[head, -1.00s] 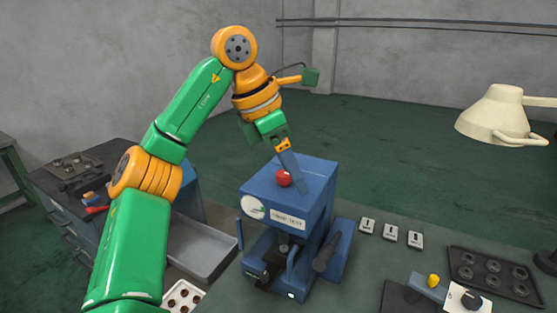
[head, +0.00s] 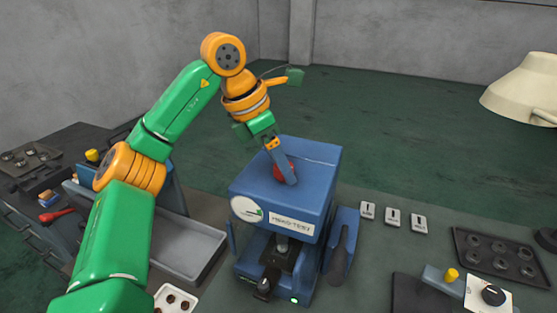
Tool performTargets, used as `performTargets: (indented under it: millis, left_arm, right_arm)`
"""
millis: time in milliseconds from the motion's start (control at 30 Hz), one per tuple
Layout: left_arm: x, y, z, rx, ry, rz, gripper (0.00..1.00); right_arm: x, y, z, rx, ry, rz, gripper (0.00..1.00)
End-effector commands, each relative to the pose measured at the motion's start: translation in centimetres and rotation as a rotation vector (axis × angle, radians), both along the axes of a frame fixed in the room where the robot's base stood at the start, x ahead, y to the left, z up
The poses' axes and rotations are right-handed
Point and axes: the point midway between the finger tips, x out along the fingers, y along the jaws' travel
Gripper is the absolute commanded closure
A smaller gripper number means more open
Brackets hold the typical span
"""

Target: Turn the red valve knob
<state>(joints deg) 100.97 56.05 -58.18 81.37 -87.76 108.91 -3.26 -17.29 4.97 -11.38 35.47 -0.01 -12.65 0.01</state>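The red valve knob (head: 280,172) sits on top of the blue test machine (head: 318,167), which has a round white gauge and a label on its front. My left gripper (head: 286,176) reaches down from the upper left, with its fingertips at the knob. A finger hides part of the knob. I cannot tell whether the fingers touch or clasp it, or how far apart they are. My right gripper is not in view.
A grey tray (head: 190,252) lies left of the machine. Several small white switch plates (head: 392,215) are to its right. A dark tray with round recesses (head: 500,256) and a cream lamp (head: 525,88) are at the right.

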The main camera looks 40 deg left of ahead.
Motion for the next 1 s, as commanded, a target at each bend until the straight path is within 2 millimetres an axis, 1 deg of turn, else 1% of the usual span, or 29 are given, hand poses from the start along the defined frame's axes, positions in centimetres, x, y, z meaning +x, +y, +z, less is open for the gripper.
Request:
performTargets:
  millis: [33, 67, 100, 167, 200, 267, 300, 533, 667, 867, 1000]
  left_arm:
    - [0.0, -0.01, 0.02, 0.0, 0.0, 0.0, 0.32]
    - [0.0, -0.01, 0.03, 0.0, -0.001, -0.001, 0.4]
    - [0.0, -0.01, 0.04, 0.0, -0.001, -0.001, 0.51]
    - [0.01, -0.01, 0.05, 0.0, -0.001, -0.001, 0.67]
    - [0.01, 0.0, 0.06, 0.001, -0.002, -0.001, 0.78]
    - [0.01, -0.03, 0.08, -0.001, -0.002, -0.001, 0.94]
    - [0.01, -0.04, 0.09, -0.001, -0.003, -0.001, 1.0]
    - [0.03, -0.03, 0.12, 0.0, -0.004, 0.016, 1.0]
    - [0.02, -0.07, 0.12, -0.001, -0.004, 0.062, 1.0]
    - [0.01, -0.17, 0.12, 0.001, -0.005, 0.199, 1.0]
    - [0.0, -0.25, 0.18, 0.0, -0.005, 0.33, 1.0]
  right_arm:
    - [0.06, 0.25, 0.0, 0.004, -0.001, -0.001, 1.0]
    - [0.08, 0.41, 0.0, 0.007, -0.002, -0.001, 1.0]
    - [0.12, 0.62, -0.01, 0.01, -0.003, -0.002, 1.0]
    - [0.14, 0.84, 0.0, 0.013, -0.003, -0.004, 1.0]
    - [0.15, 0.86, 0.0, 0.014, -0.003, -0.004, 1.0]
    - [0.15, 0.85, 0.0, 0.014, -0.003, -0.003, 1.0]
    - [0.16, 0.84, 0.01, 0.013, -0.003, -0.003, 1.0]
    - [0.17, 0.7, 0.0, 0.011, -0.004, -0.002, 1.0]
    - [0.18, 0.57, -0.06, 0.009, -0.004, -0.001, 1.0]
    - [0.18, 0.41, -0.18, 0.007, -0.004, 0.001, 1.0]
    - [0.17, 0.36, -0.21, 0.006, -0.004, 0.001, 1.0]
